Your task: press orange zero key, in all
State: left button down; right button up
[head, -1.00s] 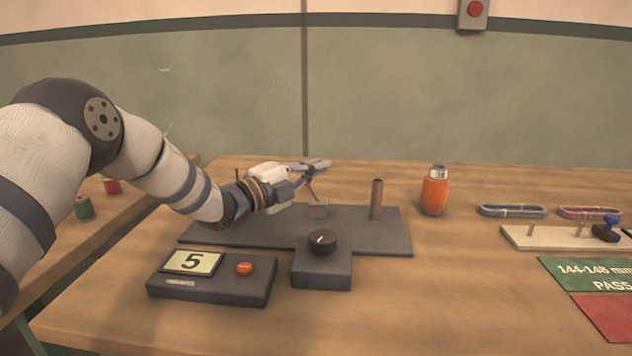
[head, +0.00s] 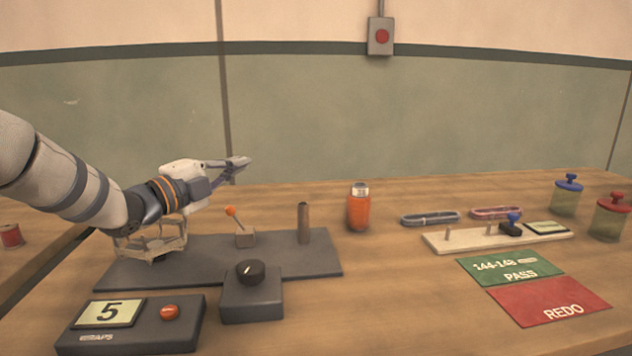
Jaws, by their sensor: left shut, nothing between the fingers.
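An orange round key (head: 169,312) sits on the dark counter box (head: 185,335) at the lower left, beside a pale display (head: 109,313) reading 5. The box's printed label appears to read WRAPS. My left gripper (head: 240,163) is shut and empty. It points right, in the air above the dark base plate (head: 120,278), behind and above the counter box and apart from the key. My right gripper is not in view.
On or by the plate are a black knob (head: 250,271), an orange-tipped lever (head: 232,212), a brown post (head: 303,222) and a wire frame (head: 152,243). An orange bottle (head: 358,209), a gauge board (head: 465,240) and PASS/REDO mats (head: 550,303) lie right. The middle front table is clear.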

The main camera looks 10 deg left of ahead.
aim_at(168, 312)
jog(key=k+j, duration=0.5)
jog(key=k, duration=0.15)
jog(key=k+j, duration=0.5)
jog(key=k, duration=0.15)
